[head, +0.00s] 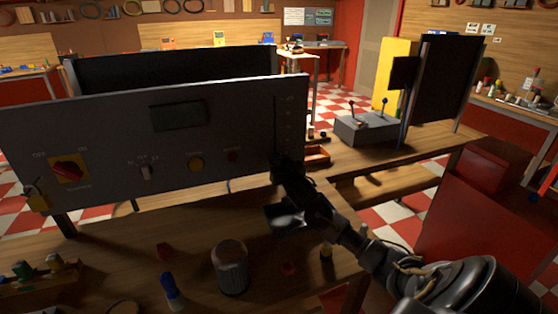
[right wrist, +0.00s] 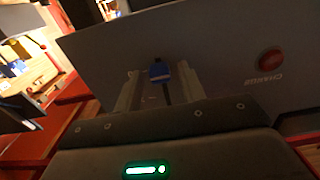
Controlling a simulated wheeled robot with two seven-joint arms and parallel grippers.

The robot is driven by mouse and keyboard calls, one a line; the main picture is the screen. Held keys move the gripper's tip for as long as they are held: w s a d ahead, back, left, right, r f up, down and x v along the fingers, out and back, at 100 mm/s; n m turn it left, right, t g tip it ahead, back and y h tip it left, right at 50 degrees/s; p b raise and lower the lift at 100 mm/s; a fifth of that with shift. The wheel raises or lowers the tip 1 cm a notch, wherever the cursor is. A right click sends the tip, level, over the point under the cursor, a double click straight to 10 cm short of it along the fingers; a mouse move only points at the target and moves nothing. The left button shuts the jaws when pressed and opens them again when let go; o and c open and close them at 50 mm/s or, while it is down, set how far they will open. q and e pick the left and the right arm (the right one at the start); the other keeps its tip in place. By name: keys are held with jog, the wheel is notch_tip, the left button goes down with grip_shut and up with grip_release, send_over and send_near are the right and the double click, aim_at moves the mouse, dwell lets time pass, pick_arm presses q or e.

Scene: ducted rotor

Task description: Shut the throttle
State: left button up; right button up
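A grey control panel (head: 110,135) stands on the wooden bench. A vertical slot with marks (head: 275,115) runs near its right end, probably the throttle's. My right gripper (head: 280,163) is at the panel face by the lower end of this slot and hides what is there. In the right wrist view my right gripper (right wrist: 159,88) has its two fingers apart. A blue knob (right wrist: 159,72) on a dark stem stands between the fingers, with a gap visible on each side. My left gripper is not in view.
The panel also bears a red rotary switch (head: 69,169), a small toggle (head: 146,172) and a round knob (head: 196,163). A red button (right wrist: 269,61) shows right of the fingers. A ribbed can (head: 231,265) and a blue-capped bottle (head: 172,290) stand on the bench in front.

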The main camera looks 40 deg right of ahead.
jog(key=shift+o, duration=0.3)
jog(key=shift+r, duration=0.15)
jog(key=b+v, duration=0.2)
jog(key=v, duration=0.8)
jog(key=shift+s, duration=0.35)
jog(key=shift+a, duration=0.1)
